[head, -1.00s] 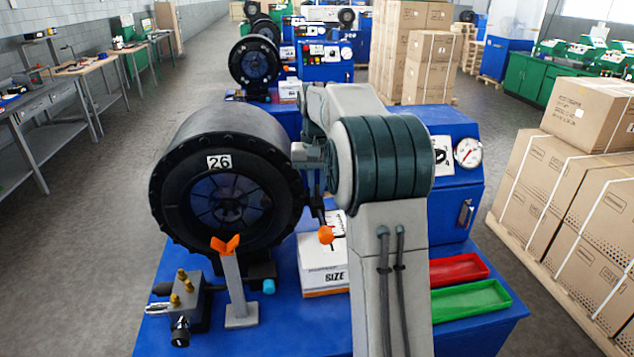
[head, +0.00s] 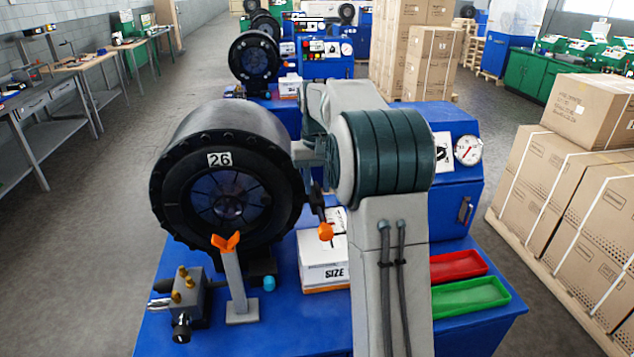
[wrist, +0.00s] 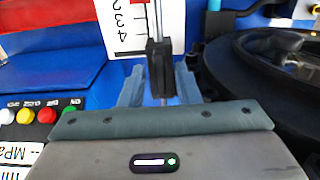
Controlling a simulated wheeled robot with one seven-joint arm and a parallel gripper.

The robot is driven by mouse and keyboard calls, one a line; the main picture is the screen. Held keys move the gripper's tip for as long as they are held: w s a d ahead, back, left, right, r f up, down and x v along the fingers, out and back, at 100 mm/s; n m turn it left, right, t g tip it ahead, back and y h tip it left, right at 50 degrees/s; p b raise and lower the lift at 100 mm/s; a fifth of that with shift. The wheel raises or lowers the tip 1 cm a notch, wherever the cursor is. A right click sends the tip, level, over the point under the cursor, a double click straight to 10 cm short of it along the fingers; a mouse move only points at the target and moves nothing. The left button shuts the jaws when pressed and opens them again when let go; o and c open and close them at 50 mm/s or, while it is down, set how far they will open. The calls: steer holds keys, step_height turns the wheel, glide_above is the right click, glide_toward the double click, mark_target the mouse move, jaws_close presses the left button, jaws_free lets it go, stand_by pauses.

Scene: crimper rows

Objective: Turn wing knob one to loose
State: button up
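An orange wing-shaped piece (head: 226,242) tops a grey post in front of the black round crimper head marked 26 (head: 228,195). I cannot tell whether it is wing knob one; no number shows on it. In the wrist view my gripper (wrist: 160,82) has its two blue-grey fingers apart, one on each side of a black block (wrist: 159,62) on a thin metal rod. I see no clear contact. In the head view my arm hides most of the gripper. A lever with an orange ball (head: 325,232) hangs right of the crimper head.
A white scale card (wrist: 135,25) and coloured buttons (wrist: 45,115) lie close in the wrist view. A white SIZE box (head: 322,272), a red tray (head: 458,265) and a green tray (head: 470,296) sit on the blue bench. A brass-fitted block (head: 182,300) stands front left.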

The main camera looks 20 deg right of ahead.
mark_target(317, 186)
steer(key=shift+r, duration=0.1)
step_height(317, 186, up, 14)
steer(key=shift+f, duration=0.2)
stand_by(0.5)
steer(key=shift+s+a, duration=0.1)
stand_by(0.3)
